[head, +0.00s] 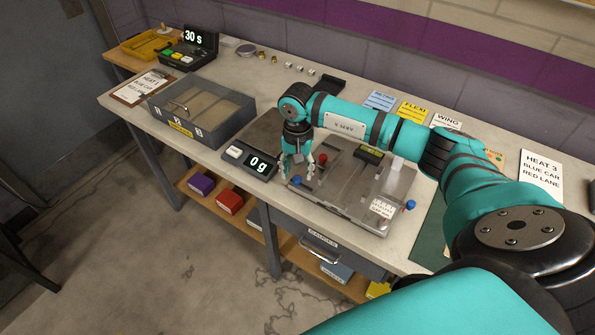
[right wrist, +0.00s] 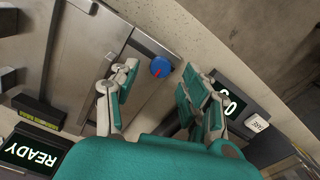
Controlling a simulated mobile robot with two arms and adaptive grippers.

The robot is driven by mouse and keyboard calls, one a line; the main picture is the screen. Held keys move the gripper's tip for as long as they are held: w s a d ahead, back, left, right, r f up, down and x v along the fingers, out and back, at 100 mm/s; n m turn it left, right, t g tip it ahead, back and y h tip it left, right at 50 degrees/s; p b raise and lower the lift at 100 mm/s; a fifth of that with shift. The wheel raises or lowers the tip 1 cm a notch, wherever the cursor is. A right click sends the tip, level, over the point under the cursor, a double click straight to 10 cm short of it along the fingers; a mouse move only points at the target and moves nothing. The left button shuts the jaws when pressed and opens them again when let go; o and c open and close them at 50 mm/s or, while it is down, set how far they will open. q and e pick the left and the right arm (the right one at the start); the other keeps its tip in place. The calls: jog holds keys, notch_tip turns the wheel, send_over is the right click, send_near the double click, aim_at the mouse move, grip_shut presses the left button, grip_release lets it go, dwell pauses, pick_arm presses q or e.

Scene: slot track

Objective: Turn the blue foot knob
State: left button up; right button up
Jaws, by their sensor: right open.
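A blue foot knob (head: 296,180) sits at the front left corner of the grey plate device (head: 335,200), beside my right gripper in the head view. In the right wrist view the blue knob (right wrist: 160,67) shows a red mark and appears between the two fingers, beyond their tips. My right gripper (right wrist: 155,88) is open and empty, pointing down above that corner in the head view (head: 297,178). I cannot tell whether the fingers touch the near knob. My left gripper is not in view.
A scale reading 0 g (head: 257,163) stands close left of the device. A red knob (head: 322,158) is on the device's top behind the gripper. A grey divided tray (head: 195,110) and a timer reading 30 s (head: 195,42) are farther left. The table's front edge is near.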

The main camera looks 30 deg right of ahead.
aim_at(297, 180)
jog(key=shift+f, duration=1.3)
grip_shut()
